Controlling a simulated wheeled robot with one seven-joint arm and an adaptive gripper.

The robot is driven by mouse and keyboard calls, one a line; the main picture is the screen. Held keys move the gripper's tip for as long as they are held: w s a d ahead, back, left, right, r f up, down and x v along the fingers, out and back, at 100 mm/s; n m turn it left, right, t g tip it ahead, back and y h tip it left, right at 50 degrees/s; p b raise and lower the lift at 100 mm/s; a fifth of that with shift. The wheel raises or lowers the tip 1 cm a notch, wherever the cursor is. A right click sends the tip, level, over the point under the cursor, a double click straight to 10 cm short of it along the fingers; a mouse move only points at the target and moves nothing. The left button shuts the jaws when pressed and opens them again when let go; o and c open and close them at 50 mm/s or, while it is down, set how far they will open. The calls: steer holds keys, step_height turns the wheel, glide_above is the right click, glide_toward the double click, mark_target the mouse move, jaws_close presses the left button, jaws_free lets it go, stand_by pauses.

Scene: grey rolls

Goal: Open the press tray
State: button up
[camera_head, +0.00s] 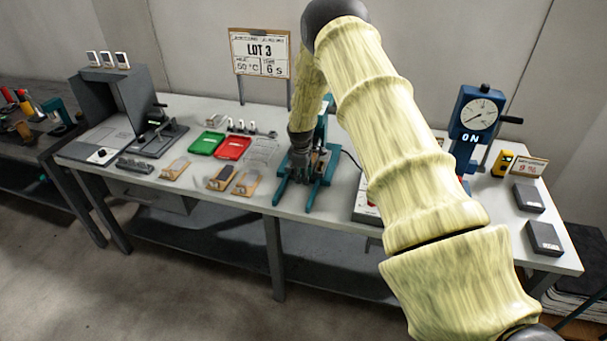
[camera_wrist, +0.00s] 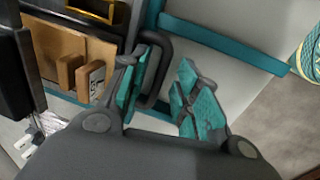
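The press (camera_head: 321,128) is a teal frame at the middle of the bench, with two teal rails reaching toward the front edge. In the wrist view, the press tray (camera_wrist: 45,45) is a brown board carrying two small wooden blocks, beside a teal rail (camera_wrist: 225,45). A black bar handle (camera_wrist: 165,72) stands at the tray's front. My gripper (camera_wrist: 168,65) is open, its teal-padded fingers apart, with the handle seen between them, closer to the left finger. Whether a finger touches the handle I cannot tell. In the head view my gripper (camera_head: 300,168) hides much of the tray.
Green (camera_head: 206,143) and red (camera_head: 233,147) trays and wooden pieces (camera_head: 222,177) lie left of the press. A grey machine (camera_head: 115,95) stands far left. A blue dial gauge stand (camera_head: 477,112) and dark blocks (camera_head: 528,197) are at right. My arm covers the bench's right middle.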

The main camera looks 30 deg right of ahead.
jaws_close()
stand_by(0.4)
